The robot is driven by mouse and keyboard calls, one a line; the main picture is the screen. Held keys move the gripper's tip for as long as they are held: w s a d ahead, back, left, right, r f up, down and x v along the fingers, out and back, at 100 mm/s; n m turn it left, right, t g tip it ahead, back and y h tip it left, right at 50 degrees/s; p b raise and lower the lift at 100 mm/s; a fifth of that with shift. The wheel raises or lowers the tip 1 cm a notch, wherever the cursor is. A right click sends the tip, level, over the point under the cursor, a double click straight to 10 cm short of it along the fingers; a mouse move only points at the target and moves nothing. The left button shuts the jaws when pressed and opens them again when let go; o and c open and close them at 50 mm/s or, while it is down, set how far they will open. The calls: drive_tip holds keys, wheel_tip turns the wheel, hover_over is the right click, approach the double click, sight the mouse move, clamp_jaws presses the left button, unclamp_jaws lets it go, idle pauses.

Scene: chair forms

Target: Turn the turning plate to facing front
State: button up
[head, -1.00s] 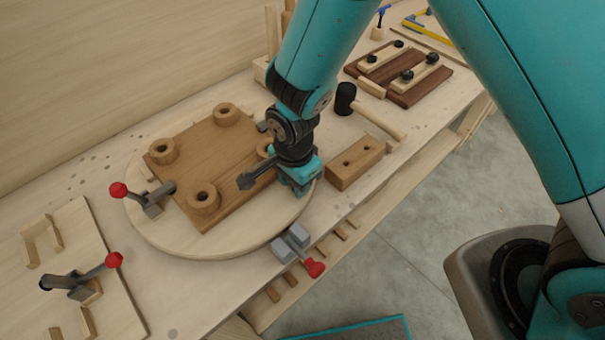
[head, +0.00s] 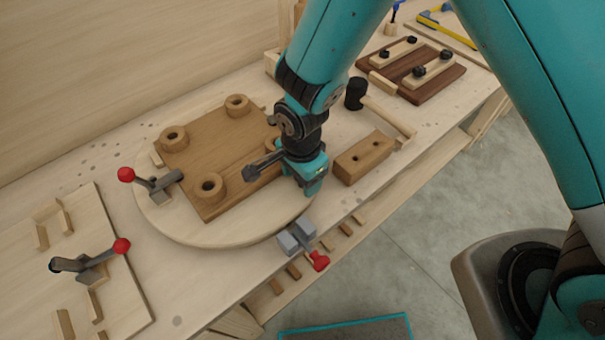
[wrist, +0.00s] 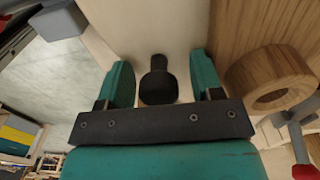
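The turning plate (head: 215,233) is a round light-wood disc on the bench, carrying a brown board (head: 232,165) with round wooden bosses. A red-tipped toggle clamp (head: 158,184) sits at its left edge. My gripper (head: 312,190) points down at the plate's right edge. In the wrist view, my gripper (wrist: 160,80) is open, its two teal fingers on either side of a black knob (wrist: 157,82), with a gap visible on each side. In the head view the knob is hidden by my gripper. One boss (wrist: 270,78) is close beside the right finger.
A grey vise with red handle (head: 297,238) is at the bench's front edge near the plate. A wooden block with two holes (head: 363,158) and a mallet (head: 356,93) lie to the right. A fixture board with another red-tipped clamp (head: 88,262) is at left.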

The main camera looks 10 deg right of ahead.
wheel_tip(320, 180, up, 18)
drive_tip(key=b, duration=0.2)
drive_tip(key=shift+f+b, duration=0.25)
drive_tip(key=shift+b, duration=0.05)
idle(0.3)
